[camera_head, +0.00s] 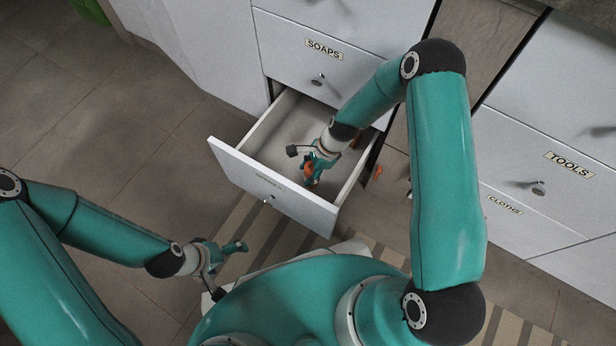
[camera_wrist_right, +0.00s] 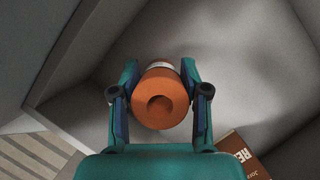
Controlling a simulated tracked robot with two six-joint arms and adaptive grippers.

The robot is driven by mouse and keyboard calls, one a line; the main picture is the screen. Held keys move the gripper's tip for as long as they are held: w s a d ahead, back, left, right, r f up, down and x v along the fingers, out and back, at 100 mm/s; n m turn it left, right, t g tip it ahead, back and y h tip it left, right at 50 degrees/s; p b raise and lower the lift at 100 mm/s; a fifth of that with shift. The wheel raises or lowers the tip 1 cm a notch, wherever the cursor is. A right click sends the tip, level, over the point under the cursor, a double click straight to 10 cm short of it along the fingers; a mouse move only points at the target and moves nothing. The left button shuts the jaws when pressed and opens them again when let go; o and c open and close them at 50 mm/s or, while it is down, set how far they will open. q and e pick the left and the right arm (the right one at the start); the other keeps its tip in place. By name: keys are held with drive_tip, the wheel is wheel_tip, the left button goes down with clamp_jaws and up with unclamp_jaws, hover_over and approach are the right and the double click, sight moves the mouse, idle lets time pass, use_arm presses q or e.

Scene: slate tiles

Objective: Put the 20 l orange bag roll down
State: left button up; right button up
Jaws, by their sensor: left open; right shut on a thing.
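The orange bag roll (camera_wrist_right: 160,98) is held upright between the fingers of my right gripper (camera_wrist_right: 160,108), its hollow end facing the wrist camera. In the head view the roll (camera_head: 312,170) shows as a small orange patch at my right gripper (camera_head: 316,178), inside the open drawer (camera_head: 262,181). I cannot tell whether the roll touches the drawer floor. My left gripper (camera_head: 233,247) is open and empty, above the floor to the left of the drawer front.
A brown box with white lettering (camera_wrist_right: 240,155) lies in the drawer near the roll. The SOAPS drawer (camera_head: 318,80) above is shut. The TOOLS (camera_head: 540,187) and CLOTHS (camera_head: 505,218) fronts are at right. A striped mat (camera_head: 236,222) lies below the open drawer.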

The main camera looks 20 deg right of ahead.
use_arm(q)
drive_tip(key=shift+f+b, duration=0.4)
drive_tip(key=shift+f, duration=0.3)
use_arm(e)
drive_tip(key=shift+f, duration=1.45)
drive_tip(key=o, duration=1.2)
drive_tip(key=shift+f, duration=0.1)
use_arm(q)
drive_tip(key=shift+f, duration=0.1)
use_arm(e)
drive_tip(key=shift+d+r+p, duration=0.15)
drive_tip(key=shift+r+p, duration=0.15)
drive_tip(key=shift+r, duration=0.2)
use_arm(q)
wheel_tip(320, 180, up, 6)
drive_tip(key=p, duration=0.5)
drive_tip(key=shift+s+f, duration=0.1)
drive_tip(key=shift+f, duration=0.05)
use_arm(e)
drive_tip(key=v, duration=1.1)
drive_tip(key=shift+r, duration=0.1)
